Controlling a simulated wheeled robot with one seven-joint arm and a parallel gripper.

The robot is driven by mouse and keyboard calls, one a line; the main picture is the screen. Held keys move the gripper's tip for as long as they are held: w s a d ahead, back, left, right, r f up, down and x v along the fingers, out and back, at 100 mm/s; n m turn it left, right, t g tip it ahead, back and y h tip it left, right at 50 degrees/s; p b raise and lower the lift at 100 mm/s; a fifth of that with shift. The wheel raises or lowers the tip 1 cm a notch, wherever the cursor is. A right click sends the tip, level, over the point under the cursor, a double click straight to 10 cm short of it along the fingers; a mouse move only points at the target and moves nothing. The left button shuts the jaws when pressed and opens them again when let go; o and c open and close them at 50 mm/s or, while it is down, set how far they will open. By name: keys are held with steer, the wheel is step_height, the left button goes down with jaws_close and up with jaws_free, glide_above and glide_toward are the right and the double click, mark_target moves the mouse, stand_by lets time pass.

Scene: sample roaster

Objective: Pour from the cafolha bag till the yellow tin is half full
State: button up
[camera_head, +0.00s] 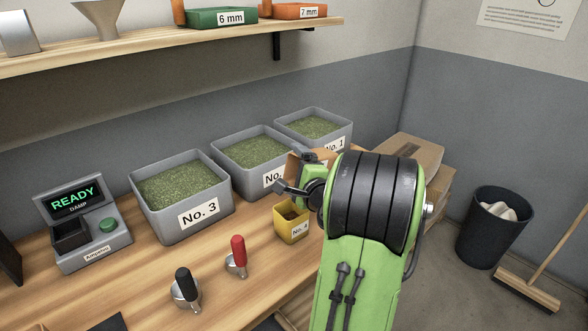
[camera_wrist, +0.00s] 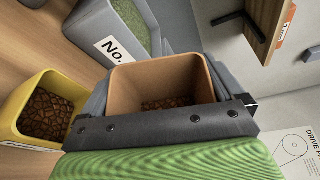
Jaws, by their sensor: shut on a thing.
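The yellow tin (camera_head: 293,224) stands on the wooden bench in front of the grey bins, with a white label. It also shows at the left of the wrist view (camera_wrist: 20,105), upright, with brown beans inside below its rim. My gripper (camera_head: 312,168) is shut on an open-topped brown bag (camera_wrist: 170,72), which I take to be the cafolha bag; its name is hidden. Brown beans lie deep in the bag. The bag is beside the tin, and no beans are seen falling. In the head view my arm hides most of the bag.
Grey bins of green beans, among them No. 3 (camera_head: 170,225), line the back of the bench. A meter reading READY (camera_head: 85,235) is at left. A dark bin (camera_head: 490,235) stands on the floor at right.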

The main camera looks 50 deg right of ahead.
steer(key=shift+d+r+m+g+y+p, duration=0.2)
steer(key=shift+r+m+p, duration=0.35)
steer(key=shift+r+p, duration=0.85)
steer(key=shift+d+r+m+g+y+p, duration=0.15)
steer(key=shift+r+m+p, duration=0.4)
steer(key=shift+p, duration=1.55)
steer(key=r+m+y+p, duration=0.1)
steer(key=p, duration=0.3)
steer(key=m+p, duration=0.2)
steer(key=p, duration=0.2)
steer(key=r+m+y+p, duration=0.1)
steer(key=p, duration=0.4)
steer(key=shift+d+r+m+g+y, duration=0.3)
steer(key=shift+d+r+g+y, duration=0.05)
steer(key=shift+d, duration=0.05)
steer(key=m+y+p, duration=0.1)
steer(key=p, duration=0.2)
steer(key=m+y+p, duration=0.1)
steer(key=m+p, duration=0.1)
steer(key=p, duration=0.1)
steer(key=shift+a+f+p, duration=0.15)
steer(key=shift+f+p, duration=0.15)
steer(key=shift+p, duration=0.1)
steer(key=shift+f+m+y+p, duration=0.2)
steer(key=shift+m+y+p, duration=0.1)
steer(key=shift+m+p, duration=0.15)
steer(key=shift+f, duration=0.15)
steer(key=shift+a, duration=0.1)
steer(key=shift+f, duration=0.1)
